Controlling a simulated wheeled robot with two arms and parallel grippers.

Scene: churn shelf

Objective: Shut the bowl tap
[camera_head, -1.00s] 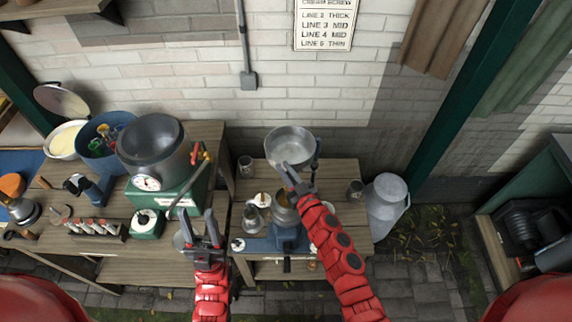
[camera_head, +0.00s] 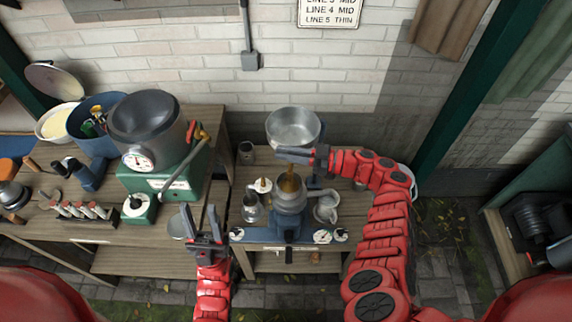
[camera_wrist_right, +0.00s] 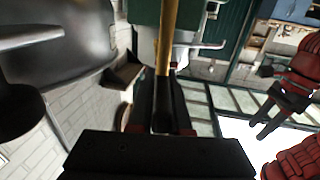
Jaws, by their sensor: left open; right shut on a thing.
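The steel bowl (camera_head: 293,127) stands over the separator on the right bench; its dark underside also shows at left in the wrist view (camera_wrist_right: 50,60). An amber stream or column (camera_head: 290,178) drops from below my right gripper into the separator's round top (camera_head: 289,196). My right gripper (camera_head: 293,155) reaches in from the right just below the bowl's front rim. It is shut at the bowl tap, which the fingers mostly hide. A yellow-brown strip (camera_wrist_right: 167,35) runs to the fingers in the wrist view. My left gripper (camera_head: 203,226) is open and empty, at the bench's left.
A small cup (camera_head: 246,152) stands behind.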

